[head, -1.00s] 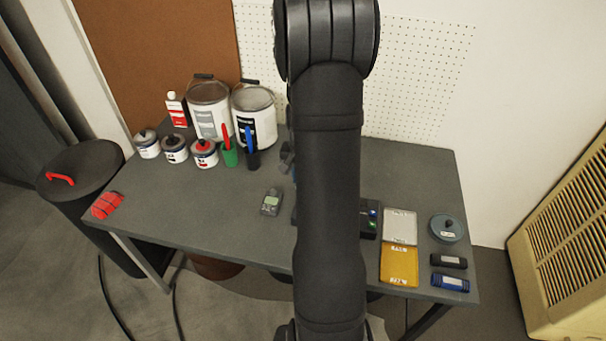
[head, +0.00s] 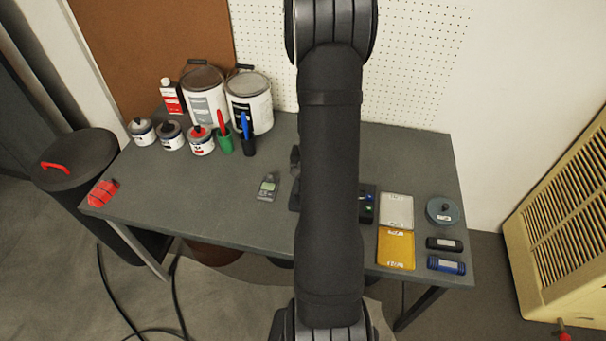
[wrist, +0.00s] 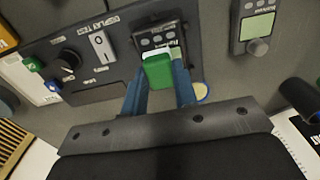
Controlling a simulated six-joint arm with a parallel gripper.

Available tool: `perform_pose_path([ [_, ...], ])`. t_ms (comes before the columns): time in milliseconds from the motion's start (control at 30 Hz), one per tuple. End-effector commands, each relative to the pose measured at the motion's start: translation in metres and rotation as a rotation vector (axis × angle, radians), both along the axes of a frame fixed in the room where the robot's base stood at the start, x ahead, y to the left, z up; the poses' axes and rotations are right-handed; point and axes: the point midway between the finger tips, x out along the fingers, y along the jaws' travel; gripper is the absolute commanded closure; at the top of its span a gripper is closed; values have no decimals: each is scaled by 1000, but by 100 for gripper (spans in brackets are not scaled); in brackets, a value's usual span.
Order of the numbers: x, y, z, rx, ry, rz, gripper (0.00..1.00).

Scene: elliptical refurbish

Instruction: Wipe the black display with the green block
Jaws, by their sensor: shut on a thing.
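My gripper (wrist: 161,74) has two blue fingers shut on the green block (wrist: 158,72). The block is in front of a small dark unit with buttons (wrist: 156,38), which stands on the dark test panel (wrist: 84,45). I cannot make out a bare black display surface; the block and fingers cover the lower part of this unit. Whether the block touches it, I cannot tell.
A handheld meter (head: 268,187) lies left of the panel and shows in the wrist view (wrist: 257,24). Grey and yellow trays (head: 396,250), a round tin (head: 442,211) and two cylinders are on the right. Paint cans (head: 249,103) and cups stand back left.

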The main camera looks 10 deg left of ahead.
Motion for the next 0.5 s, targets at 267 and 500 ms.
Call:
perform_pose_path([
  [267, 0, -26, 0, 0, 0, -2, 99],
  [500, 0, -1, -1, 0, 0, 2, 99],
])
